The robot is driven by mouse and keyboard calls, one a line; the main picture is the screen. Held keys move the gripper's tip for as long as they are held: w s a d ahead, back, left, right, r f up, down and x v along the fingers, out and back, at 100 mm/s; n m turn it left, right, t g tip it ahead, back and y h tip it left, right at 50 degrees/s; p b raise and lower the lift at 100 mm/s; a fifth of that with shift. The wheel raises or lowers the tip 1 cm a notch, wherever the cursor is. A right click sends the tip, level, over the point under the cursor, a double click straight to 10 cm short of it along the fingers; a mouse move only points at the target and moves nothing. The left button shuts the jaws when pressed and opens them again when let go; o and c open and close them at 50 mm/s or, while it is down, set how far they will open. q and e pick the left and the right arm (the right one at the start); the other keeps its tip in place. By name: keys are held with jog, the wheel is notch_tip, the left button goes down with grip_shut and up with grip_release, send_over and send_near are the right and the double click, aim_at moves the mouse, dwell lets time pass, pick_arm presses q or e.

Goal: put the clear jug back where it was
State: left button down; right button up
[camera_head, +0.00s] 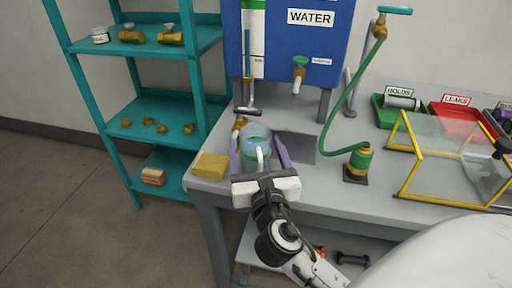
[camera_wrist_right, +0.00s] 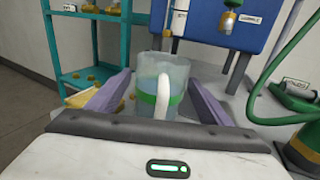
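The clear jug (camera_head: 256,139) has a green band and a pale handle facing my right gripper. It is upright at the left end of the grey bench and also shows in the right wrist view (camera_wrist_right: 150,72). My right gripper (camera_head: 257,150) has its purple fingers spread on either side of the jug, with narrow gaps beside it; I see no clear grip. It also shows in the right wrist view (camera_wrist_right: 160,90). The jug's base is partly hidden by the gripper, so I cannot tell whether it touches the bench. My left gripper is not in view.
A yellow sponge-like block (camera_head: 210,166) lies left of the jug. Behind are the blue WATER tank (camera_head: 290,50) and its tap (camera_head: 299,72). A green hose (camera_head: 345,100) and pump fitting (camera_head: 358,163) stand right. Further right is a yellow-framed clear guard (camera_head: 440,160); teal shelves (camera_head: 150,93) are left.

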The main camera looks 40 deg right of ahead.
aim_at(261, 169)
jog(key=shift+r, duration=0.25)
jog(key=v, duration=0.6)
jog(key=shift+s+a+f, duration=0.1)
jog(key=shift+s+f, duration=0.05)
jog(key=shift+s, duration=0.05)
jog(key=shift+s+a+b, duration=0.25)
jog(key=shift+s+b, duration=0.05)
jog(key=shift+s, duration=0.2)
